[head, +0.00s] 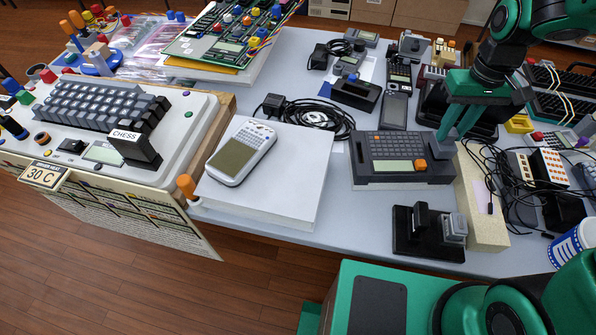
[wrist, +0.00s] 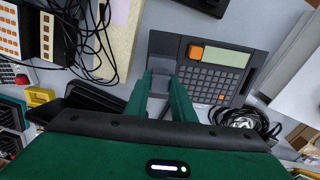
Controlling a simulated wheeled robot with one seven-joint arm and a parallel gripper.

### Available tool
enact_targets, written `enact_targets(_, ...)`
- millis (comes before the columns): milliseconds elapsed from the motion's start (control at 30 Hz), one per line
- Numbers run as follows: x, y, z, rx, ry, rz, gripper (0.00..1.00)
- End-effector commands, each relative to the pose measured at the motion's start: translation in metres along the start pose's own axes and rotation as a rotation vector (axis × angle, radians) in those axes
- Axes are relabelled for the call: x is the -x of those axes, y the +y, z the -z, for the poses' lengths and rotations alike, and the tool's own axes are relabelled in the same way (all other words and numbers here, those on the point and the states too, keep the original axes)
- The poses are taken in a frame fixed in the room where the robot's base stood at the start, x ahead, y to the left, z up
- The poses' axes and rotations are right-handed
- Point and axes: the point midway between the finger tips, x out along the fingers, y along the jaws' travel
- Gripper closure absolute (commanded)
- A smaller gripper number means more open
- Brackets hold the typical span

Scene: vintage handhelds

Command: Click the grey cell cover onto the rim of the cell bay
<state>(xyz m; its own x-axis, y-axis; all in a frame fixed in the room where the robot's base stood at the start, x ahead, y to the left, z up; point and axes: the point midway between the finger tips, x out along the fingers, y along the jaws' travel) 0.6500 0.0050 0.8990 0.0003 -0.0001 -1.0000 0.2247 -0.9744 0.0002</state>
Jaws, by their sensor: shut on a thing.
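A dark grey handheld computer (head: 395,153) with a keypad, a pale display and an orange button lies on the table. It also shows in the wrist view (wrist: 215,75). My gripper (head: 447,136) points down over its right end, and in the wrist view my gripper (wrist: 160,84) is shut on a small grey piece, which I take to be the cell cover (wrist: 160,66). The cover is at the end of the handheld beside the orange button. The cell bay and its rim are hidden under the cover and fingers. I cannot tell whether the cover is seated.
A black stand (head: 410,243) with a grey block sits in front of the handheld. A cream block (head: 478,205) and tangled black cables (head: 500,170) lie close on the right. A white box (head: 290,190) with a calculator (head: 242,152) is on the left.

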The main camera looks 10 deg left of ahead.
Motion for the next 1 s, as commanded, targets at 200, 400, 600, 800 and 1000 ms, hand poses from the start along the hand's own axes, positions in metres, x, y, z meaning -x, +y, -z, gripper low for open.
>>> enact_targets(200,-0.004,0.0,0.0,0.0,0.0,0.0,1.0)
enact_targets(400,-0.007,0.0,0.0,0.0,-0.001,0.0,1.0)
enact_targets(600,-0.011,0.0,0.0,0.0,0.0,0.0,1.0)
enact_targets(800,-0.014,0.0,0.0,0.0,0.0,0.0,1.0)
enact_targets(1000,-0.014,0.0,0.0,0.0,0.0,0.0,0.56)
